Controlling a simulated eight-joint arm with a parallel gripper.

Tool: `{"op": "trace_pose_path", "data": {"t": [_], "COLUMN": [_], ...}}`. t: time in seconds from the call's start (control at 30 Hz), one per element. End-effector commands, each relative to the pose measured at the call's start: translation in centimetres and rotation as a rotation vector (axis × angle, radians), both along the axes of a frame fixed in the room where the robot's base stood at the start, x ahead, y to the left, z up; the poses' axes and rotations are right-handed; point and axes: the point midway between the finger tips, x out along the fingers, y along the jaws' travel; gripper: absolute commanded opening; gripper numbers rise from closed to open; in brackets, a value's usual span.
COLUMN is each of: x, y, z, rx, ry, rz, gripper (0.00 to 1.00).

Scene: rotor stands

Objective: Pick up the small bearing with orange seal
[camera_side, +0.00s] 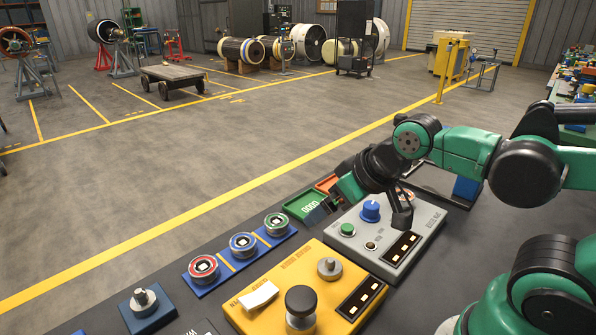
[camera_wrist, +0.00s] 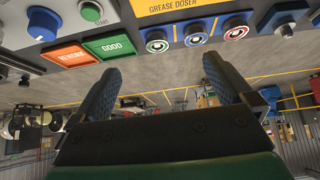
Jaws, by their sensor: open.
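Three small round bearings sit in a row on a blue strip (camera_side: 225,279): one with a red ring (camera_side: 203,268), one with a blue ring (camera_side: 242,244), one with a green ring (camera_side: 276,224). The red one is the nearest in colour to an orange seal; no plainly orange one shows. In the wrist view the green (camera_wrist: 157,42), blue (camera_wrist: 195,36) and red (camera_wrist: 235,28) bearings lie beyond my fingertips. My gripper (camera_wrist: 160,75) is open, with nothing between its fingers. In the side view my wrist hangs over the bins to the right of the bearings.
A green GOOD bin (camera_side: 303,204) and an orange REWORK bin (camera_side: 327,184) stand near my wrist. A yellow grease doser (camera_side: 280,275) and a grey box (camera_side: 378,240) with a blue knob (camera_side: 371,210) stand in front. A blue block with a metal post (camera_side: 145,301) is at left.

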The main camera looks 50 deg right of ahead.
Motion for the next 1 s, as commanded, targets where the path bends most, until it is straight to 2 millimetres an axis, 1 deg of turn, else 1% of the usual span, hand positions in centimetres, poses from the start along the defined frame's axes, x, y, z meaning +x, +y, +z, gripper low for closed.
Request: {"op": "trace_pose_path", "data": {"t": [0.07, 0.13, 0.17, 0.23, 0.27, 0.37, 0.4, 0.47, 0.5, 0.6, 0.7, 0.83, 0.9, 1.0], "x": [0.2, 0.6, 0.8, 1.4, 1.7, 2.3, 2.4, 2.4, 2.2, 1.5, 0.6, -0.3, -0.5, -0.6], "y": [-0.4, -1.5, -2.1, -4.2, -5.3, -9.4, -11.2, -13.8, -15.5, -19.3, -22.1, -24.1, -24.5, -24.6], "z": [0.1, 0.3, 0.4, 0.7, 0.7, 0.6, 0.4, 0.0, -0.4, -1.5, -2.5, -3.4, -3.8, -4.7], "rx": [-0.009, -0.027, -0.038, -0.068, -0.08, -0.108, -0.112, -0.109, -0.101, -0.074, -0.042, -0.012, -0.006, -0.004], "ry": [0.012, 0.041, 0.059, 0.12, 0.151, 0.268, 0.315, 0.383, 0.425, 0.513, 0.572, 0.611, 0.619, 0.622], "rz": [-0.005, -0.014, -0.02, -0.031, -0.035, -0.044, -0.043, -0.041, -0.036, -0.021, -0.004, 0.012, 0.018, 0.021], "gripper": [1.0, 1.0, 1.0, 1.0, 1.0, 1.0, 1.0, 1.0, 1.0, 1.0, 1.0, 1.0, 1.0, 1.0]}}
